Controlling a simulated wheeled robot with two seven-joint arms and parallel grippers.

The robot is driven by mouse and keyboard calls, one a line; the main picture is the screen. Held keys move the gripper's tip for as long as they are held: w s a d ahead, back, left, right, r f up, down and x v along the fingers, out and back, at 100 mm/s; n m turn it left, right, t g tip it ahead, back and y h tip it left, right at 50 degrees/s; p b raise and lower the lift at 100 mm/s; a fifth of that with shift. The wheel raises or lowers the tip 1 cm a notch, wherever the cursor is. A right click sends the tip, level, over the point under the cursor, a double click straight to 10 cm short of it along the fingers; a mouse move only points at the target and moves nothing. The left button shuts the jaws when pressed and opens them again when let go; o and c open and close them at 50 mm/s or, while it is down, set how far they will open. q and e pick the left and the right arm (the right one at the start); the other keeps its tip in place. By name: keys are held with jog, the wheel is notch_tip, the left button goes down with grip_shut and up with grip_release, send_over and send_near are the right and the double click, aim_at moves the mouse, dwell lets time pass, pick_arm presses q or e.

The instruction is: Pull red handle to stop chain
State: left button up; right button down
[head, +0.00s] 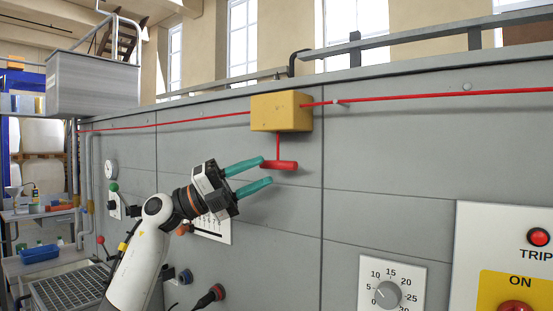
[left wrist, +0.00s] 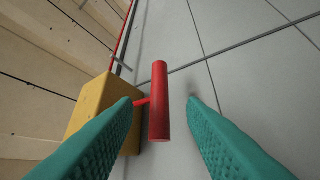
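The red handle (head: 283,165) is a short horizontal bar hanging on a thin red rod below a yellow box (head: 281,111) on the grey machine wall. My left gripper (head: 267,171) is open, its teal fingers pointing at the handle from the left. In the left wrist view the handle (left wrist: 159,101) lies between the two teal fingers (left wrist: 160,105), with a gap to the right finger. The left finger overlaps the handle's rod and part of the yellow box (left wrist: 97,96) there. I cannot tell whether it touches. My right gripper is not in view.
A red cord (head: 420,96) runs along the wall through the yellow box. A dial panel (head: 376,287) and a panel with a TRIP button (head: 538,237) are at lower right. The wall around the handle is clear.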

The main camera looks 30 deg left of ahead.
aim_at(271, 168)
pick_arm(q)
jog(key=p+x, duration=0.1)
jog(key=x, duration=0.4)
jog(key=shift+f, duration=0.1)
grip_shut()
